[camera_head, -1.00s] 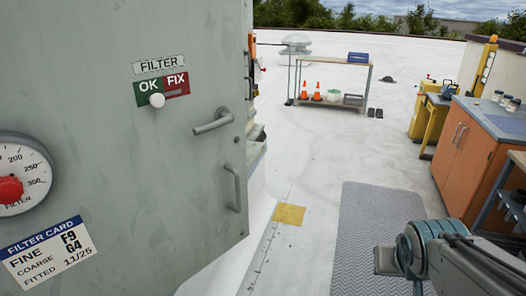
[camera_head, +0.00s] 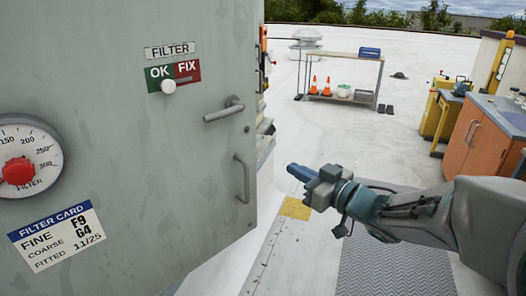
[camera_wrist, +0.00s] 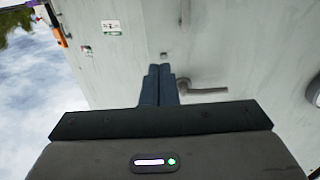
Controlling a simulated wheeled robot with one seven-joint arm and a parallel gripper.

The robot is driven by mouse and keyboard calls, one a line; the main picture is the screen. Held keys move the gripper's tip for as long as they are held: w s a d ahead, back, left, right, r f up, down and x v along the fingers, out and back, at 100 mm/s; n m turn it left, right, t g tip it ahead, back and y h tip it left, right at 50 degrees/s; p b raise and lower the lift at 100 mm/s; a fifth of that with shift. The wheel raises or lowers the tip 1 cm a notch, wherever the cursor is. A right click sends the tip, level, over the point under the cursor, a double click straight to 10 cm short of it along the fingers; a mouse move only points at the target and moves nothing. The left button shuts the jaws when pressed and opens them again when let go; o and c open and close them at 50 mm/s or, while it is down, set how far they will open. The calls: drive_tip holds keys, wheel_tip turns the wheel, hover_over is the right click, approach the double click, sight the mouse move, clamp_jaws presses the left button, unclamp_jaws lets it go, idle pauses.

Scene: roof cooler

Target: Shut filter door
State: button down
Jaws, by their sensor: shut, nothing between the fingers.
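The filter door (camera_head: 130,190) is a large grey panel filling the left of the head view. It stands open, with equipment showing past its right edge. It carries a lever handle (camera_head: 224,110) and, below that, a vertical pull handle (camera_head: 242,178). My gripper (camera_head: 295,171) is shut and empty, to the right of the door's free edge and apart from the pull handle in the picture. In the wrist view its closed fingers (camera_wrist: 159,85) point toward the grey door face, with the lever handle (camera_wrist: 202,90) to their right. The door's hinge side is out of view.
A FILTER OK/FIX slider (camera_head: 168,86), a round dial (camera_head: 22,158) and a filter card (camera_head: 57,236) are on the door. A shelf cart (camera_head: 340,75) stands at the back and an orange cabinet (camera_head: 472,140) at the right. Open white roof lies between.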

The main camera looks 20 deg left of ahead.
sight(247, 144)
drive_tip(key=p+x, duration=0.2)
drive_tip(key=x, duration=1.2)
drive_tip(key=shift+s+a+r, duration=0.1)
drive_tip(key=shift+s+a, duration=0.05)
